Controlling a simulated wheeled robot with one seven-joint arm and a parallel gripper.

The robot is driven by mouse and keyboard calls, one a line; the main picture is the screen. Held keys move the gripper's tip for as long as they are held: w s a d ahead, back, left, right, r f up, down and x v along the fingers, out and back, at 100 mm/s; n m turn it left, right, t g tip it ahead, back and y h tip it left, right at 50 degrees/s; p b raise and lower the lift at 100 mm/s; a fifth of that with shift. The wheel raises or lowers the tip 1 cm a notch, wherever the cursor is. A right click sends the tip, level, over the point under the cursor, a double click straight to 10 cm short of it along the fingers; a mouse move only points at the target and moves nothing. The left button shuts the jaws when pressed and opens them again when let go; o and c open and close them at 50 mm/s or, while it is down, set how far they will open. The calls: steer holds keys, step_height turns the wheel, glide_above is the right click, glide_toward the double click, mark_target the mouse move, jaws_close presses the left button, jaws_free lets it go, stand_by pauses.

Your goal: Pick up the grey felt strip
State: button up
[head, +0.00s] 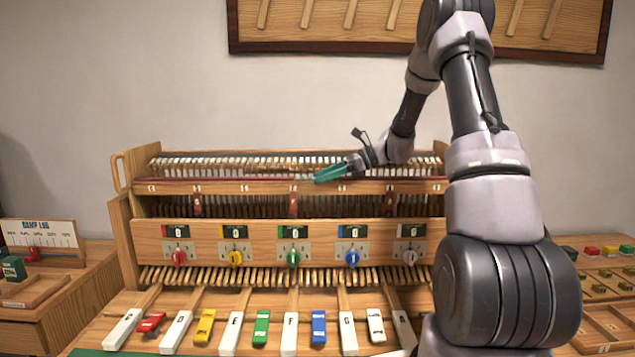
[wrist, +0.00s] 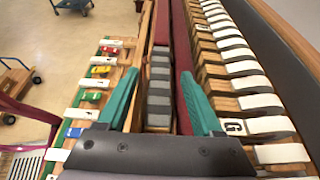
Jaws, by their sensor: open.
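The grey felt strip, banded in lighter and darker grey (wrist: 159,98), lies lengthwise in a wooden channel in the wrist view. My gripper (wrist: 159,74) has its two green fingers open, one on each side of the strip, with gaps to it. I cannot tell how high the fingertips are above it. In the head view my gripper (head: 316,177) is at the top front rail of the wooden piano frame, pointing left. The strip is hardly distinguishable there.
A long dark red felt band (wrist: 181,30) runs close beside the channel. A row of white-topped hammers (wrist: 236,68) stands to its right. Coloured keys (head: 262,328) and a panel with coloured knobs (head: 293,258) sit below the rail. A wooden tray stand (head: 60,290) is at left.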

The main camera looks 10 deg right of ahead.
jaws_close()
steer(key=shift+r, duration=0.1)
